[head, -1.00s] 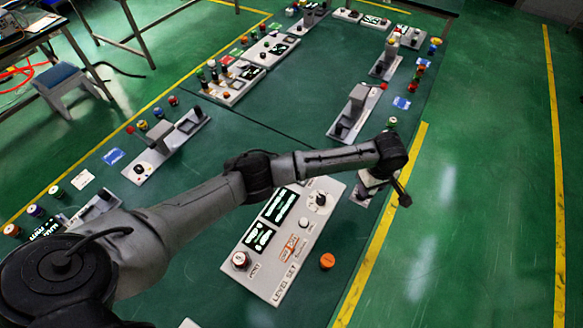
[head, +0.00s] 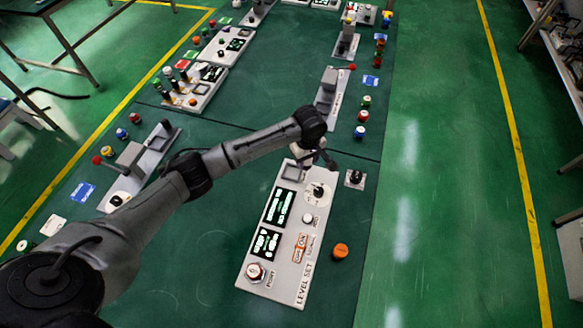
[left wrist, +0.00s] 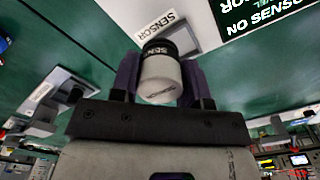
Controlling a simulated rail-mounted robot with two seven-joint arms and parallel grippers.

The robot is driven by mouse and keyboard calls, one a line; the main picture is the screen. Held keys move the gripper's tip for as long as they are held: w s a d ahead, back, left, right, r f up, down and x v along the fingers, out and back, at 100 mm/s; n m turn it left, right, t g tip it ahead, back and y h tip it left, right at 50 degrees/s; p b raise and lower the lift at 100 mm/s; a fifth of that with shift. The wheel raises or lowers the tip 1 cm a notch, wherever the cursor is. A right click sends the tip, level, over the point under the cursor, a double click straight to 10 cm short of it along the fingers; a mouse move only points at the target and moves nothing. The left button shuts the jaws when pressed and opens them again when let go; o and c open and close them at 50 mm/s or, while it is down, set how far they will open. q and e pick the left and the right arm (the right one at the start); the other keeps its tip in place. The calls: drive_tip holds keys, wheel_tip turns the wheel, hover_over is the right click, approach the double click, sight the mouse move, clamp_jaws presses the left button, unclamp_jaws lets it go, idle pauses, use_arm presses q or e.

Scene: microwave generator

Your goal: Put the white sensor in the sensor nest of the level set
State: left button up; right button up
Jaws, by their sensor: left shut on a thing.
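The level set (head: 283,280) is a long white panel with two lit screens, knobs and printed labels, lying on the green mat. My left gripper (head: 318,158) is over its far end in the head view. In the left wrist view, the left gripper (left wrist: 158,82) is shut on the white sensor (left wrist: 158,82), a white cylinder with a black band and lettering. Beyond the sensor is a white panel end labelled SENSOR (left wrist: 163,24), beside a dark screen reading NO SENSOR. My right gripper is not in view.
An orange cap (head: 341,250) and a small dark-knobbed block (head: 355,178) stand right of the panel. Other white panels (head: 328,97) and coloured caps line the mat. The mat between the left panels and the level set is mostly clear.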

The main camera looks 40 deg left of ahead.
sight(292, 173)
use_arm(q)
drive_tip(key=a+f, duration=0.1)
drive_tip(key=s+a+f, duration=0.2)
drive_tip(key=a, duration=0.1)
wheel_tip(292, 173, down, 4)
drive_tip(key=shift+r+b, duration=0.2)
drive_tip(key=shift+b, duration=0.5)
drive_tip(key=shift+f, duration=0.15)
drive_tip(key=o, duration=1)
drive_tip(key=shift+c, duration=0.2)
